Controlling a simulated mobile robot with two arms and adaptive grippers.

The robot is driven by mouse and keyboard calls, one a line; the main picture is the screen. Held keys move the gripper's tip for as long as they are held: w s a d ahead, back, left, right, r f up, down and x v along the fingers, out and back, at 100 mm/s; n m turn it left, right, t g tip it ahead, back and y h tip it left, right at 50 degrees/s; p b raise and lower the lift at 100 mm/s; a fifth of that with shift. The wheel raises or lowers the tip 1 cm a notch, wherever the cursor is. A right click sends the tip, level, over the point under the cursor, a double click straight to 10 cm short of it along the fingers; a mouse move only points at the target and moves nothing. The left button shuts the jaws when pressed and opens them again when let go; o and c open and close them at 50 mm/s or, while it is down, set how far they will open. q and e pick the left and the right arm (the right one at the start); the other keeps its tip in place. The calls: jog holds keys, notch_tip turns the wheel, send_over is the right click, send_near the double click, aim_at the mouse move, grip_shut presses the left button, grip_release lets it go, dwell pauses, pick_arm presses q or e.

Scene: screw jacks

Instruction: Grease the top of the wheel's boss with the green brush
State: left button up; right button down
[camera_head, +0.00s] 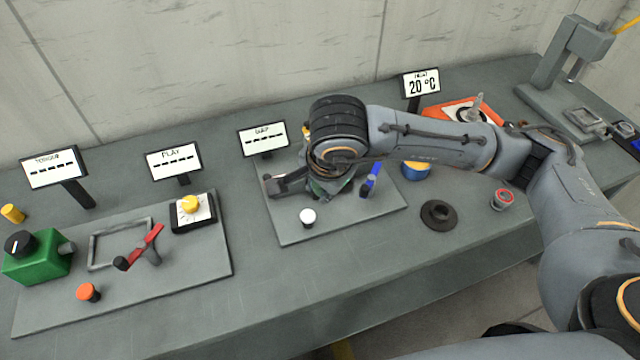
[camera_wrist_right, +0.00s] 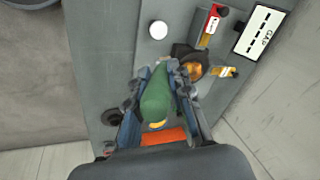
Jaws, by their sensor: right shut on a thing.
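My right gripper (camera_head: 325,188) reaches over the middle plate, its fingers pointing down. In the right wrist view the gripper (camera_wrist_right: 157,73) is shut on the green brush (camera_wrist_right: 157,98), which lies between its fingers. A green part of it also shows under the wrist in the head view. The brush tip is hidden, so I cannot tell whether it touches anything. A dark piece with an amber round part (camera_wrist_right: 194,69) stands close beyond the fingertips. I cannot tell for sure whether this is the wheel, or make out its boss. My left gripper is not in view.
The middle plate (camera_head: 290,236) carries a white knob (camera_head: 307,216). Right of it on the bench are a black flanged disc (camera_head: 438,214), a blue tin (camera_head: 416,170) and a red-topped can (camera_head: 503,199). The left plate (camera_head: 190,270) holds a green box (camera_head: 38,258) and a red lever (camera_head: 145,242).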

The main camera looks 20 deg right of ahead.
jog(key=shift+w+d+f, duration=0.35)
jog(key=shift+w, duration=0.25)
jog(key=shift+w+d+f, duration=0.3)
jog(key=shift+w+d, duration=0.05)
jog(key=shift+w, duration=0.2)
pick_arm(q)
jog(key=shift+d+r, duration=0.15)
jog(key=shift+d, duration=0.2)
pick_arm(e)
jog(key=shift+w+d+f, duration=0.25)
jog(key=shift+w+f, duration=0.05)
jog(key=shift+w, duration=0.2)
jog(key=shift+w+d+f, duration=0.2)
jog(key=shift+w+f, duration=0.05)
jog(key=shift+w, duration=0.25)
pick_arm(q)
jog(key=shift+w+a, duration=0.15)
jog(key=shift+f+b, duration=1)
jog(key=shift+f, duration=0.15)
pick_arm(e)
jog(key=shift+w+d+f, duration=0.25)
jog(key=shift+w+f, duration=0.05)
jog(key=shift+w, duration=0.2)
jog(key=shift+w+d+f, duration=0.2)
jog(key=shift+w+f, duration=0.05)
jog(key=shift+w, duration=0.2)
jog(key=shift+r, duration=0.15)
